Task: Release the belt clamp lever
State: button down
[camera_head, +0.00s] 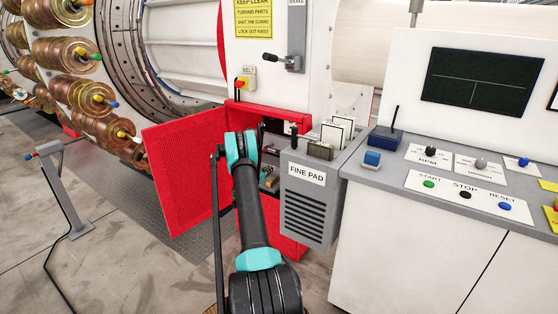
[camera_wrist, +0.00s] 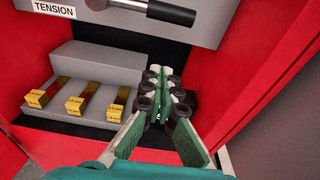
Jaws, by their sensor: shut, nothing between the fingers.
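In the wrist view a lever with a silver shank and black grip (camera_wrist: 170,12) sticks out of a grey panel at the top edge, right of a TENSION label (camera_wrist: 54,9). No label in view names a belt clamp, so I cannot tell if this is the clamp lever. My gripper (camera_wrist: 163,78) is below the lever and apart from it, inside the red housing (camera_wrist: 255,60). Its green-padded fingers meet near the tips with nothing between them. In the head view my arm reaches into the open red housing (camera_head: 262,108), and hides my gripper and most of the interior.
A stepped grey block (camera_wrist: 105,75) with several yellow-tagged pieces stands left of my fingers. The red perforated door (camera_head: 187,165) is open at the left. A grey FINE PAD box (camera_head: 310,200) stands close on the right. A BRAKE lever (camera_head: 284,60) is above.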

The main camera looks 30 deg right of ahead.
aim_at(277, 151)
jog(key=shift+d, duration=0.15)
jog(key=w+d+r, duration=0.2)
jog(key=w+d, duration=0.1)
jog(key=d, duration=0.5)
jog(key=shift+w+r, duration=0.25)
jog(key=shift+r, duration=0.05)
dwell(0.4)
